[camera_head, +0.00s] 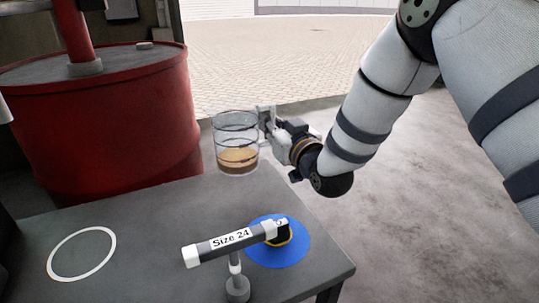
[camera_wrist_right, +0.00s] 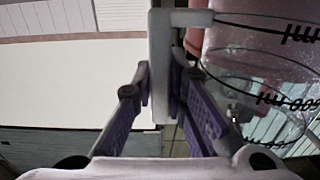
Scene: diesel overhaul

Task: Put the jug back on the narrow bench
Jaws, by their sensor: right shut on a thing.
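The clear jug (camera_head: 236,140) holds brown liquid in its lower part and looks upright. It is in the air over the far edge of the grey bench (camera_head: 150,225). My right gripper (camera_head: 268,120) is shut on the jug's pale handle, at the jug's right side. In the right wrist view the handle (camera_wrist_right: 161,60) stands between the two fingers (camera_wrist_right: 160,92), and the jug (camera_wrist_right: 262,75) with black markings is at the right. Whether this bench is the narrow one, I cannot tell. My left gripper is not in view.
A white ring (camera_head: 82,254) marks the bench's left part. A tool labelled "Size 24" (camera_head: 232,240) stands at the front, with its head over a blue disc (camera_head: 290,252). A red drum (camera_head: 105,125) stands behind the bench. The bench's middle left is clear.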

